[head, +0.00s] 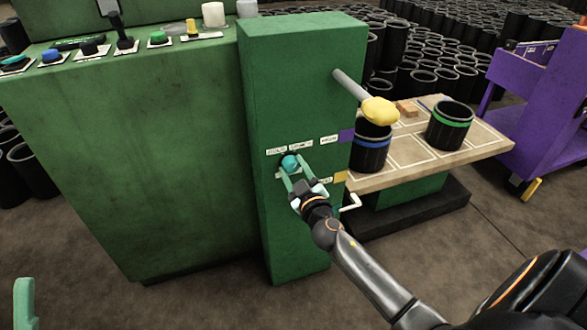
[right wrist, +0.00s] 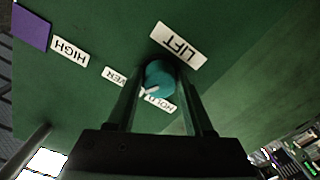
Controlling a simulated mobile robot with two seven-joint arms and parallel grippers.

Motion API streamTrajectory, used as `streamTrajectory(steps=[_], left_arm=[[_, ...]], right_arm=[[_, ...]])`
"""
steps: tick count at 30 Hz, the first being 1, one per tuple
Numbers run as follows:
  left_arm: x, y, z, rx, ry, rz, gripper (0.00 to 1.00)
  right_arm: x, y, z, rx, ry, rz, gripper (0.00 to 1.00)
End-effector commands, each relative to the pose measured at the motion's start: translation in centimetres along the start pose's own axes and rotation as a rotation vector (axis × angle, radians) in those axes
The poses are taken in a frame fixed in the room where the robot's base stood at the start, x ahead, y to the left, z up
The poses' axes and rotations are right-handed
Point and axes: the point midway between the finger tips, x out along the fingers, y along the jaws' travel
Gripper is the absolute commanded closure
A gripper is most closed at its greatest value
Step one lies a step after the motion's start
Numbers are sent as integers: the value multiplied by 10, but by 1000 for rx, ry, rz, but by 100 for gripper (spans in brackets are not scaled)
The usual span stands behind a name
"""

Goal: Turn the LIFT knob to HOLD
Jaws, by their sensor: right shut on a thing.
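The teal LIFT knob (head: 290,162) is on the front of the green column, below small white labels. My right gripper (head: 293,168) is shut on it, one finger on each side. In the right wrist view the knob (right wrist: 159,77) sits between the fingers, with the LIFT label (right wrist: 178,45) above it. Its white pointer mark faces the picture's lower left, beside the partly hidden HOLD label (right wrist: 160,102). Another label ending in VEN (right wrist: 115,77) is to the left. A green finger of my left gripper (head: 24,302) shows at the lower left, away from the panel.
A yellow-ended lever (head: 379,110) sticks out of the green column (head: 300,60) above right. A wooden table (head: 410,155) beside it bears black sleeves with blue and green bands. A purple cart (head: 540,90) stands at right. A white crank (head: 351,202) is near my right arm.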

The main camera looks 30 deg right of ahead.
Motion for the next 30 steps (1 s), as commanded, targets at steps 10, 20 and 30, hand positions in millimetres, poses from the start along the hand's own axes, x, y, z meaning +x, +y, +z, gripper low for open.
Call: streamTrajectory(steps=[10, 20, 30], left_arm=[[0, 0, 0, 0, 0, 1, 50], [0, 0, 0, 0, 0, 1, 50], [2, -1, -1, 2, 0, 1, 50]], right_arm=[[0, 0, 0, -19, -1, 0, 100], [0, 0, 0, -199, 0, 0, 100], [0, 1, 0, -517, 0, 0, 100]])
